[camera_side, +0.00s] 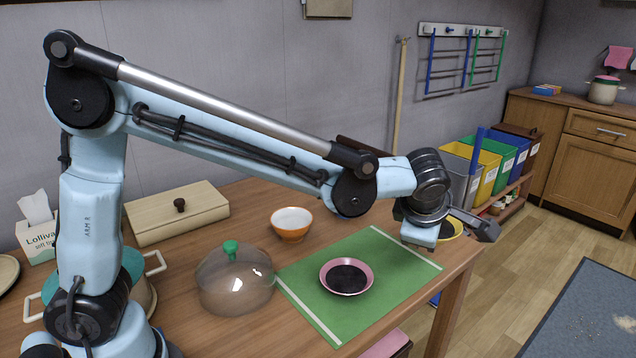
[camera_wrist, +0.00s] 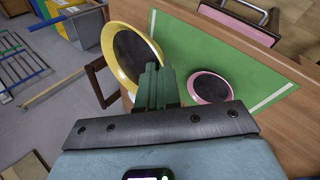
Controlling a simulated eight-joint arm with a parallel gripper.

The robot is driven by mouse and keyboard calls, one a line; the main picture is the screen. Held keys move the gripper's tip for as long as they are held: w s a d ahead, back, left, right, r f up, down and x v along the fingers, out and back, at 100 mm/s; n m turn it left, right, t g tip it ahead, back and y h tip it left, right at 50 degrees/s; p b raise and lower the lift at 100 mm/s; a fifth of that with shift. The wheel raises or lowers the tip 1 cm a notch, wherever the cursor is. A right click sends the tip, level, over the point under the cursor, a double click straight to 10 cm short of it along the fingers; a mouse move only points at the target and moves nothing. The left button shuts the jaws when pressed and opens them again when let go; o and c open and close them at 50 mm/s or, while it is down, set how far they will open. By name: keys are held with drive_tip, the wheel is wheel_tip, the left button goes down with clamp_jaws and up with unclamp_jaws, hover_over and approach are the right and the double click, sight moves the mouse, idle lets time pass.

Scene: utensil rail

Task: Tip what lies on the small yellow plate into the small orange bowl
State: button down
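The small yellow plate (camera_side: 455,236) shows behind my gripper near the table's right end. In the wrist view the plate (camera_wrist: 109,38) looks close and large, raised off the table, with a dark round middle. I cannot tell whether that dark area is contents or the plate's surface. My gripper's green fingers (camera_wrist: 158,85) are close together at the plate's near rim and appear shut on it. In the side view my gripper (camera_side: 432,236) partly hides the plate. The small orange bowl (camera_side: 290,234) stands upright on the table, left of my gripper, with a pale inside; it is not in the wrist view.
A pink plate (camera_side: 326,282) with a dark middle lies on the green mat (camera_side: 375,253). A glass dome with a green knob (camera_side: 232,283) stands in front of the bowl. A wooden box (camera_side: 178,216) and a pot are further left. Coloured bins (camera_side: 487,165) stand beyond the table.

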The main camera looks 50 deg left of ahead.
drive_tip(key=a+f+m+h, duration=0.2)
drive_tip(key=a+m, duration=0.2)
drive_tip(key=a, duration=2.2)
drive_tip(key=s+a+r+m+h, duration=0.2)
drive_tip(key=s+a, duration=0.4)
drive_tip(key=a, duration=0.5)
drive_tip(key=s+a+r+m+h, duration=0.25)
drive_tip(key=s+a, duration=0.35)
drive_tip(key=a, duration=0.5)
drive_tip(key=shift+m+y, duration=0.25)
drive_tip(key=shift+y, duration=0.2)
wheel_tip(320, 180, down, 11)
drive_tip(key=shift+w+a+r, duration=0.15)
